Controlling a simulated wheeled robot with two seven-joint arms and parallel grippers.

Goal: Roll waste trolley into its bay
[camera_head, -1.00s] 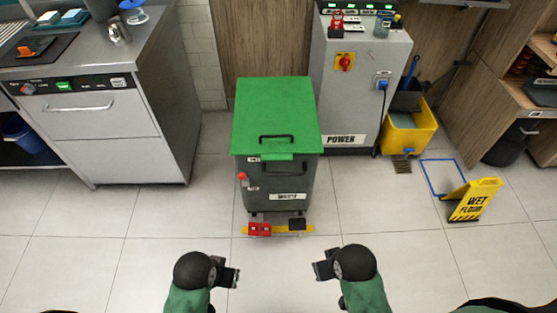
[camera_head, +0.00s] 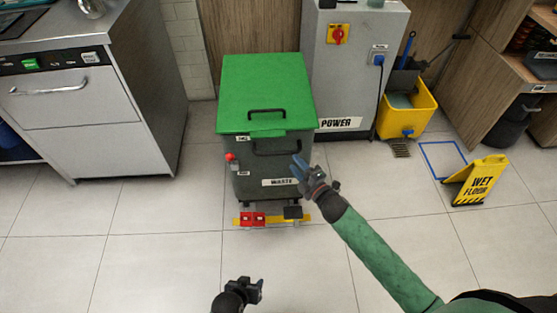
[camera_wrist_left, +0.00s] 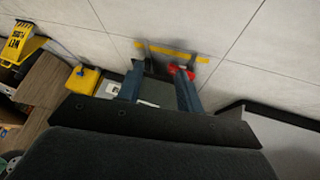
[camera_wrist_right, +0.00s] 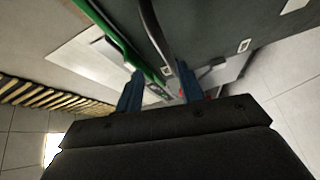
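The waste trolley (camera_head: 265,178) is a dark grey-green bin with a green lid (camera_head: 263,88), a black front handle and a WASTE label. It stands upright in front of the wood panel, left of the power cabinet. Red and black pedals (camera_head: 252,219) sit at its foot by a yellow strip (camera_head: 272,222). My right gripper (camera_head: 298,168) is open at the trolley's right front, near the handle; in the right wrist view a black bar (camera_wrist_right: 152,30) reaches toward its fingers, contact unclear. My left gripper (camera_head: 255,288) is open and empty, low in front of the trolley.
The grey power cabinet (camera_head: 358,75) stands right of the trolley, with a yellow mop bucket (camera_head: 408,118) beside it. A steel counter unit (camera_head: 85,120) stands left. The front floor is clear.

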